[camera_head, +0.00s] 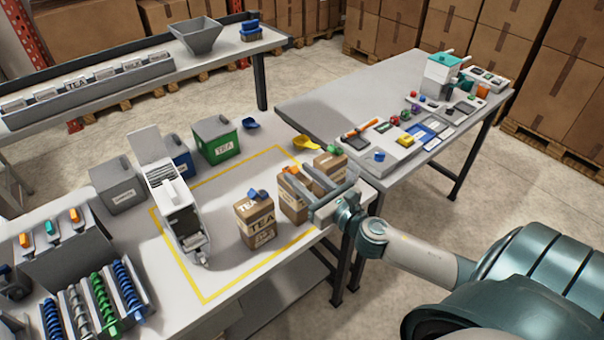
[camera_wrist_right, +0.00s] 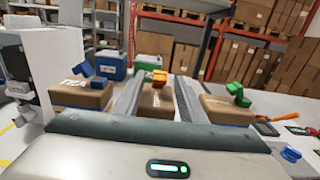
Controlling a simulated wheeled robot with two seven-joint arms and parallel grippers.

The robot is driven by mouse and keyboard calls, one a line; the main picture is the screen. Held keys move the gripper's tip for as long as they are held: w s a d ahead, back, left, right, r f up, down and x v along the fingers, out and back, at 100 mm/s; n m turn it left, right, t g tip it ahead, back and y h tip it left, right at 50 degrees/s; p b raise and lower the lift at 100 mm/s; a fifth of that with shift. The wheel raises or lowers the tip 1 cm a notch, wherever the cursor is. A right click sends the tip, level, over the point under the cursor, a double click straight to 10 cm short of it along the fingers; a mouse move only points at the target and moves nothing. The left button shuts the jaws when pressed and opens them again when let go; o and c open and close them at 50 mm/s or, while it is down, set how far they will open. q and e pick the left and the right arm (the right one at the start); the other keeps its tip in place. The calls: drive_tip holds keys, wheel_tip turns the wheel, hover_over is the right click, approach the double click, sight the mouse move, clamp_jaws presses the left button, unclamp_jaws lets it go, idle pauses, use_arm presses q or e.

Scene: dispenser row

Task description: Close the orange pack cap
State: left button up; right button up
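The orange pack cap (camera_head: 293,170) is on top of a brown tea pack (camera_head: 292,208), the middle of three packs standing upright. My right gripper (camera_head: 297,172) reaches in from the right over this pack, with its two fingers spread. In the right wrist view the orange cap (camera_wrist_right: 159,77) and its pack (camera_wrist_right: 157,102) show between the open fingers (camera_wrist_right: 160,82), with a gap to each side. I cannot tell whether the cap's lid is fully down or whether a finger touches it. My left gripper is not in view.
A pack with a blue cap (camera_head: 257,194) stands to the left, and one with a green cap (camera_head: 333,150) to the right, both close by. A white machine (camera_head: 172,205) stands further left. A yellow scoop (camera_head: 305,143) lies behind the packs. The table's front edge is near.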

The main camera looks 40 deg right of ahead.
drive_tip(key=shift+c, duration=0.7)
clamp_jaws()
drive_tip(key=shift+r, duration=0.1)
